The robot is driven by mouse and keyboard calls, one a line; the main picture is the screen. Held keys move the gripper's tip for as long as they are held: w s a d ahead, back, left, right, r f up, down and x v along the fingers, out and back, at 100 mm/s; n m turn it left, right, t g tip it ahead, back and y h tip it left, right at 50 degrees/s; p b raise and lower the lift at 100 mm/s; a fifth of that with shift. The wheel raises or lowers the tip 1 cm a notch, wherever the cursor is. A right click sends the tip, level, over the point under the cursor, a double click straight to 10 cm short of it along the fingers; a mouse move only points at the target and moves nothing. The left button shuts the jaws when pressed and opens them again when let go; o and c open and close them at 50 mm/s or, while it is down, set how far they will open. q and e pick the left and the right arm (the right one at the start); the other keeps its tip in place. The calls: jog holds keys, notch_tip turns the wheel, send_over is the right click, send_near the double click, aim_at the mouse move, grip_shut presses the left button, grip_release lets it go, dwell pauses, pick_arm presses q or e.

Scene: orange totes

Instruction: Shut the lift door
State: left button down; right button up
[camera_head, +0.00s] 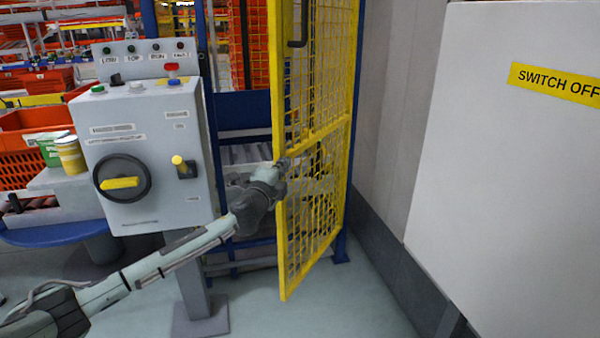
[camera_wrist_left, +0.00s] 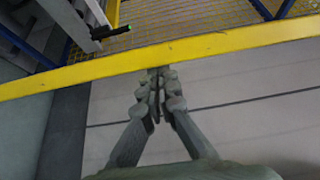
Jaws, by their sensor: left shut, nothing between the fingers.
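The lift door (camera_head: 318,135) is a yellow frame with wire mesh. It stands open, swung out from the blue lift frame (camera_head: 352,120), with its free edge toward me. A dark handle (camera_head: 304,28) is on its upper part. My left gripper (camera_head: 283,164) is shut and empty at the door's free edge, near the middle rail. In the left wrist view its closed fingertips (camera_wrist_left: 159,78) overlap the lower edge of a yellow door bar (camera_wrist_left: 215,44); I cannot tell whether they touch it. My right gripper is out of view.
A grey control box (camera_head: 150,150) with buttons and a black-and-yellow rotary switch stands on a post left of the door. A large white panel (camera_head: 510,170) marked "SWITCH OFF" is at the right. Orange totes (camera_head: 30,130) are at the left. Floor below the door is clear.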

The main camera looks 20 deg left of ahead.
pick_arm(q)
jog(key=w+a+b, duration=0.2)
jog(key=a, duration=1.1)
jog(key=shift+w+a, duration=0.15)
jog(key=shift+w, duration=0.25)
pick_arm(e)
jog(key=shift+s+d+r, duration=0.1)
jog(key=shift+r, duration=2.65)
